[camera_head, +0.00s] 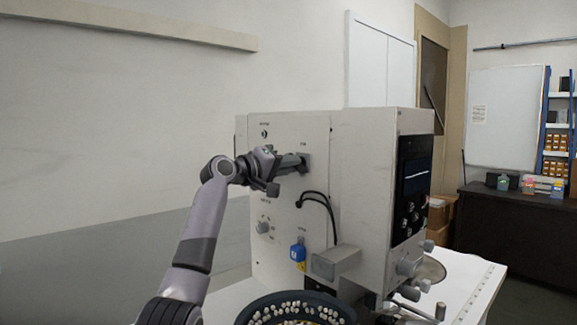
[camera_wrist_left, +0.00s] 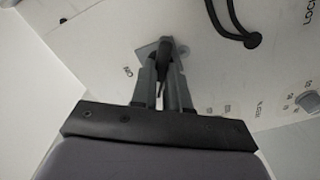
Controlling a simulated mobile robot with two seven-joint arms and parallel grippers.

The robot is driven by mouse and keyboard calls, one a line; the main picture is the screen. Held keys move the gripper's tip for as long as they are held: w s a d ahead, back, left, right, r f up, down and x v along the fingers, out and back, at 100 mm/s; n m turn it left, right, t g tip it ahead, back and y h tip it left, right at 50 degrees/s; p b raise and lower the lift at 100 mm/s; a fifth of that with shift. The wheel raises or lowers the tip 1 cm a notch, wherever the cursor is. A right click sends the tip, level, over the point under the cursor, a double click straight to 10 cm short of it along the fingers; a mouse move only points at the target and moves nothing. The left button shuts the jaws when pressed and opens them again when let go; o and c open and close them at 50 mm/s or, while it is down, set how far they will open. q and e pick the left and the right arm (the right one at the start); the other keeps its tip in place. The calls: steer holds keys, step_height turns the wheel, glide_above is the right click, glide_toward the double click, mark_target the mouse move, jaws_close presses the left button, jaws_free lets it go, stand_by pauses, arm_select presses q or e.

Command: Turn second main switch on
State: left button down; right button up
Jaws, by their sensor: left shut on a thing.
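The machine's pale side panel (camera_head: 285,135) faces my left arm. My left gripper (camera_head: 298,161) reaches its upper part, at a small grey switch plate (camera_head: 306,158). In the left wrist view, my left gripper (camera_wrist_left: 164,72) is shut on a dark switch lever (camera_wrist_left: 165,48) that stands out from the grey plate (camera_wrist_left: 147,50). The fingers hide part of the lever, so I cannot tell its exact position. A small label (camera_wrist_left: 128,71) is printed beside the plate. My right gripper is not in view.
A black cable (camera_head: 316,194) loops from the panel below the gripper. A round knob (camera_head: 263,227) and a blue and yellow part (camera_head: 298,253) sit lower. A dark bowl of pale beads (camera_head: 262,305) stands in front. Open air lies left of the machine.

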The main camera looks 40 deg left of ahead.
arm_select(q)
steer(key=m, duration=1.1)
steer(key=shift+m, duration=0.4)
stand_by(0.3)
steer(key=c, duration=1.1)
jaws_free()
steer(key=shift+s+a+b, duration=0.15)
steer(key=shift+s+b, duration=0.7)
steer(key=shift+s, duration=0.95)
steer(key=shift+s+a+b, duration=0.15)
steer(key=shift+s+b, duration=0.65)
steer(key=shift+s, duration=1)
